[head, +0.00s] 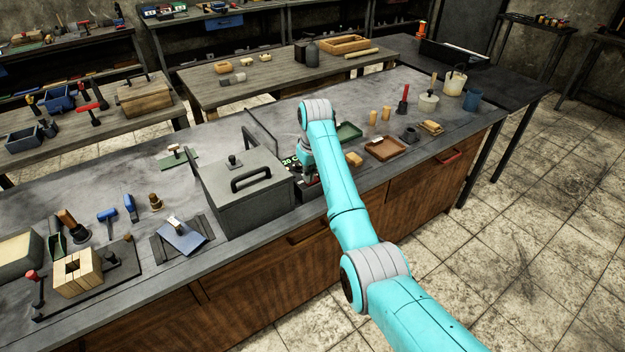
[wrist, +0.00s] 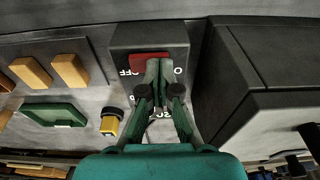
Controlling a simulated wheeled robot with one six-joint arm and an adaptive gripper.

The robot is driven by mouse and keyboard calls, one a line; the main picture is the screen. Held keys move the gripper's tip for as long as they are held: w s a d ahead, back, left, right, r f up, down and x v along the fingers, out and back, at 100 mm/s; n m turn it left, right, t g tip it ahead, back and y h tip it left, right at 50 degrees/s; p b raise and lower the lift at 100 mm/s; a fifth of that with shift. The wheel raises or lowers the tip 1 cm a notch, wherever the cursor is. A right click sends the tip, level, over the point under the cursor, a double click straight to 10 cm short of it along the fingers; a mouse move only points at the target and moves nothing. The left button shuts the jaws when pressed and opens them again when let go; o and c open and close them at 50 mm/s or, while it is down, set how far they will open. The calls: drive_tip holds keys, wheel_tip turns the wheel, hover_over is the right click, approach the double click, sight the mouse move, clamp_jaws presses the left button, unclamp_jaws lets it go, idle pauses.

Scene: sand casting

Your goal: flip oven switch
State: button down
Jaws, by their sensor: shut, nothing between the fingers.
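The oven (head: 240,190) is a grey box with a dark handle on the workbench. It also shows at the right of the wrist view (wrist: 285,110). Beside it is a dark control box (wrist: 150,35) with white OFF lettering and a red switch (wrist: 138,59). The lettering appears upside down. My gripper (wrist: 160,66) is shut and empty, with its fingertips over or at the right part of the switch. Contact cannot be told. In the head view my arm hides most of the control box, but a green "20 C" readout (head: 290,161) shows.
Right of my arm on the workbench are a green tray (head: 348,132), a brown tray (head: 386,149) and small tan blocks. Left of the oven lie hand tools and a blue-topped piece (head: 182,236). The tiled floor in front of the bench is clear.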

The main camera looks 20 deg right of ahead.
drive_tip(key=shift+r, duration=3.5)
